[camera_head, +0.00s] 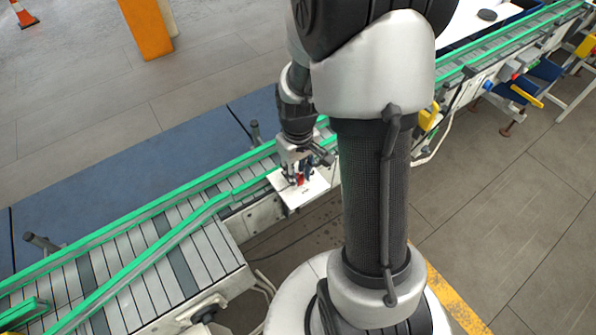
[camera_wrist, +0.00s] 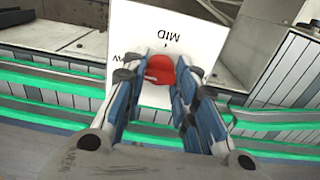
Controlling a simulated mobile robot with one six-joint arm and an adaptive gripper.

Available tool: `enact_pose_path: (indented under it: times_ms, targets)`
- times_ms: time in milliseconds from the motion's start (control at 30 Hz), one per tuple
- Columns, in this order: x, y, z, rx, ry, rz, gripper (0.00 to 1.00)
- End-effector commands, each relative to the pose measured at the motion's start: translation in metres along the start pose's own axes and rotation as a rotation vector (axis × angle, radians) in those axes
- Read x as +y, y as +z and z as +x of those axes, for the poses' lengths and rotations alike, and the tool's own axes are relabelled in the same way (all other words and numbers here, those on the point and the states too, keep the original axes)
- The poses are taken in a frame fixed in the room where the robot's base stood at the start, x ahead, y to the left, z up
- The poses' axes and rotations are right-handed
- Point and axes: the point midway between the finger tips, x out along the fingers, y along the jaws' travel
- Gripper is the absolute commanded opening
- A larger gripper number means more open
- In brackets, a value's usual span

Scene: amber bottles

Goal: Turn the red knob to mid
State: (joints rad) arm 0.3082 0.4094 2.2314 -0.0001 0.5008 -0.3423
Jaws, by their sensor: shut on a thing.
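The red knob (camera_wrist: 160,69) sits on a white panel (camera_wrist: 118,40) with printed marks. In the wrist view the word MID and a small tick show beyond the knob, upside down, and part of another label shows at its left. My gripper (camera_wrist: 162,72) has its two fingers on either side of the knob, shut on it. The knob's pointer direction cannot be made out. In the head view the white panel (camera_head: 314,190) stands at the conveyor's near side, with my gripper (camera_head: 299,179) over it and a bit of red knob (camera_head: 301,181) between the fingers.
A conveyor with green rails (camera_head: 150,258) runs diagonally behind the panel. A yellow-handled part (camera_head: 526,96) and blue bins stand at the right. An orange post (camera_head: 146,28) stands at the back. Grey floor (camera_head: 480,190) is open at the right.

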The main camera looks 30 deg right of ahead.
Motion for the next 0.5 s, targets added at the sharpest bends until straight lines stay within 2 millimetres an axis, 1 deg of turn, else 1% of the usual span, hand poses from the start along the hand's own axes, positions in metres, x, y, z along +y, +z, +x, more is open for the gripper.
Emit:
enact_pose_path:
  times_ms: [33,200,500]
  targets:
    - [0.0000,0.0000,-0.0001,0.000,0.000,0.000,0.14]
    - [0.0000,0.0000,-0.0002,0.000,0.000,0.000,0.03]
    - [0.0000,-0.0001,-0.0001,0.000,0.000,0.039,0.03]
